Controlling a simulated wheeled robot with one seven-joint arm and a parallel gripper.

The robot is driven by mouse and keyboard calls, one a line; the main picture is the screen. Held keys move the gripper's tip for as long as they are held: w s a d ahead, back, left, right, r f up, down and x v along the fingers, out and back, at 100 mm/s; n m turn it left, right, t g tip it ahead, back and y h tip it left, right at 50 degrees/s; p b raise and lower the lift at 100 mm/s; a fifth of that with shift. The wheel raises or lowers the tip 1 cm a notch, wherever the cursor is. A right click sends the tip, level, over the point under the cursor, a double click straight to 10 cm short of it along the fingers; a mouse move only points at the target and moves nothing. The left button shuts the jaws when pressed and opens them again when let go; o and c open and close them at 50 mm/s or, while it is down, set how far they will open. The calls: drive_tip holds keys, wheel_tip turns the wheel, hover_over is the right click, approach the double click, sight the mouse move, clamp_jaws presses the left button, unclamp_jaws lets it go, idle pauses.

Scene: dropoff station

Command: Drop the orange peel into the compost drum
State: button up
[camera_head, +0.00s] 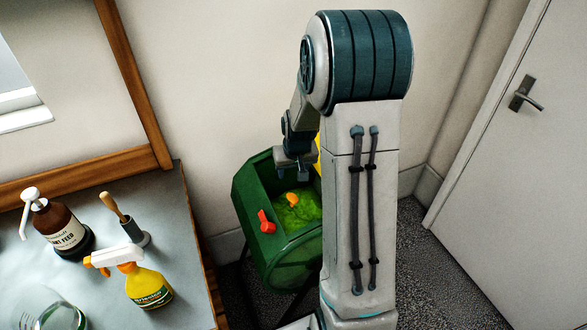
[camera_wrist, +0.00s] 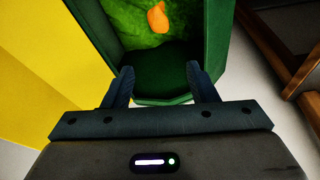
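The orange peel (camera_head: 292,199) lies on green matter inside the compost drum (camera_head: 248,205), a dark green drum with a red latch on its front. The peel also shows in the wrist view (camera_wrist: 157,17), near the top. The drum's open mouth and green rim (camera_wrist: 216,45) fill the upper middle of the wrist view. My gripper (camera_head: 292,176) is above the drum's opening. In the wrist view its two fingers (camera_wrist: 160,84) stand wide apart with nothing between them, and the peel is beyond the fingertips, not touched. My arm hides the drum's right side in the head view.
A grey counter (camera_head: 90,200) stands at left, holding a brown pump bottle (camera_head: 58,228), a wooden-handled tool (camera_head: 128,225), a yellow spray bottle (camera_head: 145,285) and a clear glass vessel (camera_head: 55,312). A yellow surface (camera_wrist: 40,60) is beside the drum. A white door (camera_head: 520,190) is at right.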

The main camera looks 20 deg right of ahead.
drive_tip(key=b+v, duration=0.1)
drive_tip(key=v, duration=1.2)
drive_tip(key=shift+s+r, duration=0.15)
drive_tip(key=shift+r, duration=0.25)
idle(0.5)
drive_tip(key=s+a+n, duration=0.1)
drive_tip(key=s+a, duration=0.4)
drive_tip(key=s, duration=0.5)
drive_tip(key=s+a+n, duration=0.1)
drive_tip(key=s+a, duration=0.4)
drive_tip(key=s, duration=0.4)
drive_tip(key=shift+s+a+r+y, duration=0.15)
drive_tip(key=shift+s+r+y, duration=0.2)
drive_tip(key=shift+r, duration=0.15)
drive_tip(key=shift+f, duration=0.1)
